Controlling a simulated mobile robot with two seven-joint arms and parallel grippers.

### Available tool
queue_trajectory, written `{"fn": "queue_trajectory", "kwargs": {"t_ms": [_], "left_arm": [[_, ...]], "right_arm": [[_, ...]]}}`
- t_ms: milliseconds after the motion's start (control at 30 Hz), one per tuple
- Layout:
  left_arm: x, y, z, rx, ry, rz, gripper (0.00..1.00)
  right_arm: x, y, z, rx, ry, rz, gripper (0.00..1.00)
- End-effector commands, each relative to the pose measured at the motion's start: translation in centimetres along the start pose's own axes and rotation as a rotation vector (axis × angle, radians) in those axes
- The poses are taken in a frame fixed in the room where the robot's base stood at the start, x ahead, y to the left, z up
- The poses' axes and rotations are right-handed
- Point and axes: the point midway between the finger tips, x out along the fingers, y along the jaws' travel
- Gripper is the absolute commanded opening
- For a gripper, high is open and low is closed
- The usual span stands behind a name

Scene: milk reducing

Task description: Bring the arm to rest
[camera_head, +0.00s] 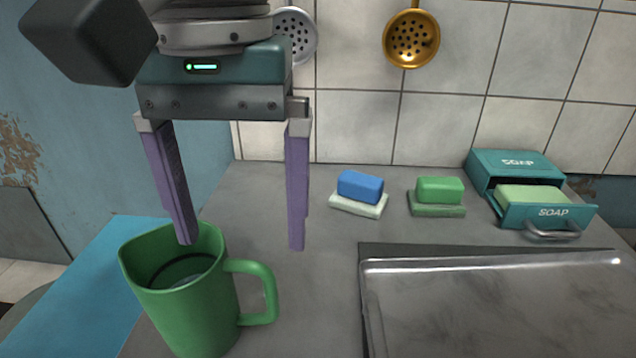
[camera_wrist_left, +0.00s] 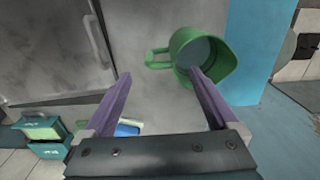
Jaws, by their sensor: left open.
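My left gripper (camera_head: 242,245) hangs from the upper left of the head view, fingers pointing down, open and empty. Its two purple fingers also show wide apart in the left wrist view (camera_wrist_left: 162,75). A green mug (camera_head: 190,300) stands upright on the grey counter below and in front of it, handle to the right. In the head view one finger overlaps the mug's rim; I cannot tell whether they touch. The mug (camera_wrist_left: 196,52) also shows in the left wrist view, with a dark interior. My right gripper is not in view.
A metal sink tray (camera_head: 500,300) fills the counter's front right. Two skimmers hang on the tiled wall. A blue surface (camera_head: 80,290) lies at left.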

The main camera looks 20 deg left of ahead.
Motion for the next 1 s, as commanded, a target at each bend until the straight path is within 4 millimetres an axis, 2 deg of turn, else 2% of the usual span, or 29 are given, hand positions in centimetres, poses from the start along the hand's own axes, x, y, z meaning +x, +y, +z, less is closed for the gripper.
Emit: {"fn": "queue_trajectory", "kwargs": {"t_ms": [100,433,533,667,833,933,1000], "left_arm": [[-0.8,0.0,0.0,0.000,0.001,0.001,0.93],[-0.9,0.1,0.1,0.003,0.000,0.002,0.93],[-1.1,0.7,0.6,0.045,-0.003,0.025,0.93],[-1.6,2.8,2.6,0.182,0.005,0.116,0.93],[-3.3,5.9,5.9,0.370,0.073,0.304,0.93],[-4.6,6.3,7.2,0.420,0.140,0.380,0.93],[-5.5,5.8,7.8,0.432,0.192,0.404,0.93]], "right_arm": [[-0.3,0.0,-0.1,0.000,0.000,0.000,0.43],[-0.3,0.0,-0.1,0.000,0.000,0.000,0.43],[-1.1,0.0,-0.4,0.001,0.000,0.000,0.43],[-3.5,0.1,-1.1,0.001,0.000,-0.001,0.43],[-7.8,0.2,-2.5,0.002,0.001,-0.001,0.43],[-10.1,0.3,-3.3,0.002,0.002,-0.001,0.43],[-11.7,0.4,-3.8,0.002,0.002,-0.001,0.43]]}}
